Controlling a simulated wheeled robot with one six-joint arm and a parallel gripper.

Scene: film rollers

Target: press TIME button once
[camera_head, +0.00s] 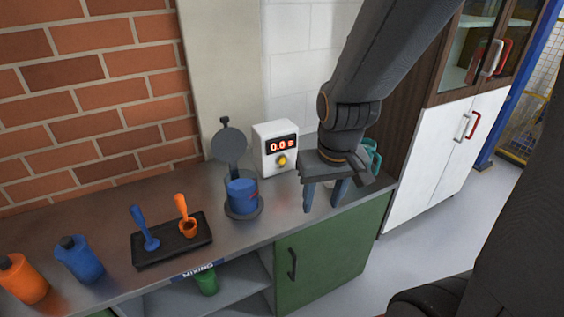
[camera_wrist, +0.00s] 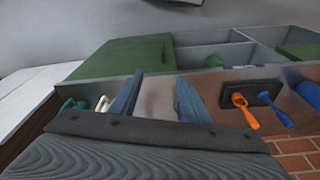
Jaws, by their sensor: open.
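A white timer box (camera_head: 275,148) with a red lit display reading about 0.0 stands on the counter against the wall in the head view. A yellow button (camera_head: 282,160) sits on its front below the display. My gripper (camera_head: 323,197) hangs in front and to the right of the box, fingers pointing down over the counter's front part, apart from the button. In the wrist view my gripper (camera_wrist: 160,95) is open, with bare counter between its fingers.
A blue cup (camera_head: 242,196) stands in a dark round holder left of the box. A black tray (camera_head: 172,240) holds a blue and an orange scoop. Blue (camera_head: 80,262) and orange bottles stand far left. A teal-handled item (camera_head: 372,157) is partly hidden behind my gripper.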

